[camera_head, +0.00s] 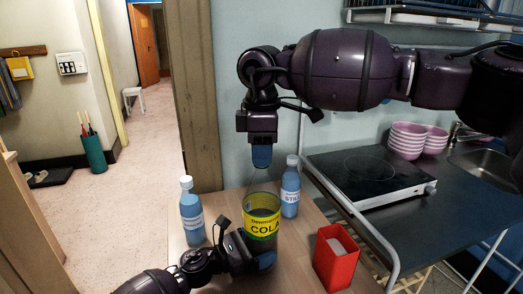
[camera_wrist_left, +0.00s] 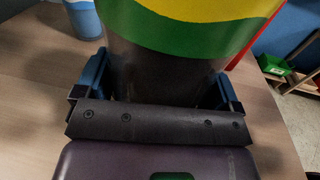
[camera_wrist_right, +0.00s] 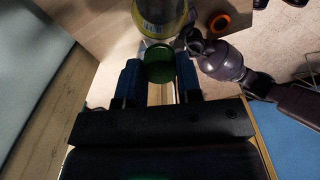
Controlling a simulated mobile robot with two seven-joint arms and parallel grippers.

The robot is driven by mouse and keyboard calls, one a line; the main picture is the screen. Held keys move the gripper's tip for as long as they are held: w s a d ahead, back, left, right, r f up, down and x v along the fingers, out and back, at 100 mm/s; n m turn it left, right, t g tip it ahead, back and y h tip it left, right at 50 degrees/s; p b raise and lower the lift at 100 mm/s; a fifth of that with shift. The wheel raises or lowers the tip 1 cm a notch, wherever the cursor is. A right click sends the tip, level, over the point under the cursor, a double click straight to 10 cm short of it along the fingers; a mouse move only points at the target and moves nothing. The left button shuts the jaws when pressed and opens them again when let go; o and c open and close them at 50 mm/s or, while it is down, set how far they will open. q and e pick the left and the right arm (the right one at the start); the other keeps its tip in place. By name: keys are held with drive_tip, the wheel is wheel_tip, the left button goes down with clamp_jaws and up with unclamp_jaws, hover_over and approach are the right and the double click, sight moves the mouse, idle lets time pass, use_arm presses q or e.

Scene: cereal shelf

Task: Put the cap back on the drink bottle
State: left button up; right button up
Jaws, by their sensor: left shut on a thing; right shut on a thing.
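The cola bottle (camera_head: 262,226), with a yellow and green label, stands upright near the middle of the wooden table. My left gripper (camera_head: 255,260) is shut around its lower part; the left wrist view shows the dark bottle (camera_wrist_left: 165,68) between its fingers. My right gripper (camera_head: 262,157) points down above the bottle's clear top. In the right wrist view the green cap (camera_wrist_right: 160,64) is held between its fingers, and the bottle (camera_wrist_right: 160,18) shows beyond it. The cap is hidden in the head view. I cannot tell whether it touches the bottle's neck.
Two blue bottles stand on the table, one left (camera_head: 192,212) and one behind right (camera_head: 290,187) of the cola bottle. A red box (camera_head: 335,262) stands to the right. A counter with a hob (camera_head: 370,176) and pink bowls (camera_head: 407,140) lies beyond.

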drive_tip(key=shift+m, duration=1.2)
drive_tip(key=o, duration=0.9)
drive_tip(key=shift+r, duration=2.25)
drive_tip(key=shift+f, duration=0.1)
drive_tip(key=shift+c, duration=0.2)
